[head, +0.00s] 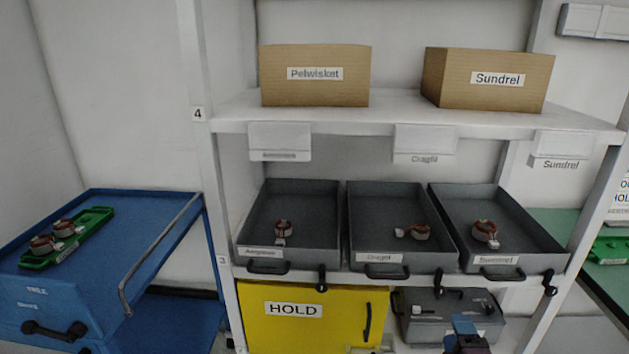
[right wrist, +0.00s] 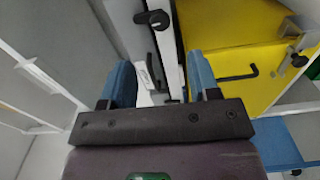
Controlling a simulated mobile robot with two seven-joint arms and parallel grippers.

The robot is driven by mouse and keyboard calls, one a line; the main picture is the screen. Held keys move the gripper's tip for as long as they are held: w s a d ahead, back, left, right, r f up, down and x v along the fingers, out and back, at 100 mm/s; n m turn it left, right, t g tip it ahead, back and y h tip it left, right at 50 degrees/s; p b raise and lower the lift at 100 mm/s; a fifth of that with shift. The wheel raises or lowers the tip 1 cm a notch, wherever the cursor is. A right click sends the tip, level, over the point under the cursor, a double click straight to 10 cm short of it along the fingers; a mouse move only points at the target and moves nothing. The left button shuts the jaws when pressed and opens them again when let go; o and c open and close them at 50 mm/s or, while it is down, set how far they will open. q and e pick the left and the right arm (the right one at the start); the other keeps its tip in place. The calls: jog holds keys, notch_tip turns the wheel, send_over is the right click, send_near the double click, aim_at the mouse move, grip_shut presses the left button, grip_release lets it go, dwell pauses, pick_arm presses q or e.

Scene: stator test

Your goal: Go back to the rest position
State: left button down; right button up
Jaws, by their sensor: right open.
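My right gripper (head: 467,328) shows at the bottom edge of the head view, in front of the lower shelf and the grey case (head: 428,318). In the right wrist view its two blue fingers (right wrist: 161,82) stand apart with nothing held between them. Most of the right arm is outside the head view. My left gripper is not in view.
A shelf rack holds three grey trays (head: 300,200), each with a copper-wound part. Below is a yellow HOLD box (head: 262,333). Two cardboard boxes (head: 315,90) stand on top. A blue cart (head: 100,290) with a green tray (head: 45,261) is at left, a green-topped table (head: 612,278) at right.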

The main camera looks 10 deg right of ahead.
jog(key=s+a+f+m+g+y, duration=0.2)
jog(key=s+f+m, duration=0.4)
jog(key=s, duration=0.3)
jog(key=s+a+f+m+g+y, duration=0.2)
jog(key=s+a+f+m+g, duration=0.2)
jog(key=s, duration=0.6)
notch_tip(320, 180, down, 3)
jog(key=a+m, duration=0.2)
jog(key=m, duration=0.1)
jog(key=shift+a+m+g, duration=0.25)
jog(key=shift+m+g, duration=0.05)
jog(key=shift+m, duration=0.1)
jog(key=shift+f, duration=0.15)
jog(key=shift+c, duration=0.5)
